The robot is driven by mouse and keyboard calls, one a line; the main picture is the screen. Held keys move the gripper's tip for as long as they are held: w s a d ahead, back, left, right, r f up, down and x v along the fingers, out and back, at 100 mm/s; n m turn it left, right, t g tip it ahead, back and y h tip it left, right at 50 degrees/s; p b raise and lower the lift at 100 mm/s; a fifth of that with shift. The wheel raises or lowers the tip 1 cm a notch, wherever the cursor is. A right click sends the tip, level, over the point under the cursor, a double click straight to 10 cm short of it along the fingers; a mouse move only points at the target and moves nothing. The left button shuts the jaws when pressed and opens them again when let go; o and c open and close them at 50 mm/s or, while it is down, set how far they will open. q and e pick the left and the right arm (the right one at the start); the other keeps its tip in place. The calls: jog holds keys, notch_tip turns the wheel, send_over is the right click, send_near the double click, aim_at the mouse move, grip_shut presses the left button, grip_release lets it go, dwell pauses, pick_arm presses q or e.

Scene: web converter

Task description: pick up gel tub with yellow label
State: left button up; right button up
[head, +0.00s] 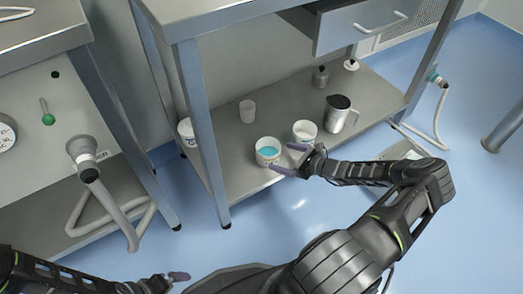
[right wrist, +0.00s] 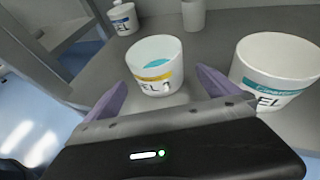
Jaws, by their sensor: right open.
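The gel tub with the yellow label (right wrist: 158,86) is a white open cup in the right wrist view. It stands upright on the lower shelf, with blue gel inside. In the head view the tub (head: 268,157) is just left of my right gripper (head: 286,159). The right gripper is open; in the right wrist view its purple fingers (right wrist: 163,80) spread on either side of the tub's image, with the tub beyond them. I cannot tell whether they touch it. My left gripper (head: 178,277) is low in the head view, away from the tub, its opening unclear.
A larger tub with a teal label (right wrist: 285,72) stands close on the right; it also shows in the head view (head: 304,131). A metal jug (head: 337,114), a beaker (head: 247,111) and another tub (head: 187,131) share the shelf (head: 225,143). A table leg (head: 201,125) rises at its left front.

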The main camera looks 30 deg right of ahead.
aim_at(259, 150)
jog(key=shift+s, duration=0.1)
jog(key=shift+b+x, duration=0.45)
jog(key=shift+x, duration=0.6)
jog(key=shift+w+a+f, duration=0.1)
jog(key=shift+w, duration=0.15)
jog(key=shift+f, duration=0.1)
jog(key=b+x, duration=0.2)
jog(key=x, duration=0.2)
jog(key=shift+w+a+f+b, duration=0.15)
jog(key=shift+a+b, duration=0.1)
jog(key=shift+b, duration=0.15)
jog(key=shift+w, duration=0.35)
jog(key=shift+c, duration=0.3)
jog(key=c, duration=1.4)
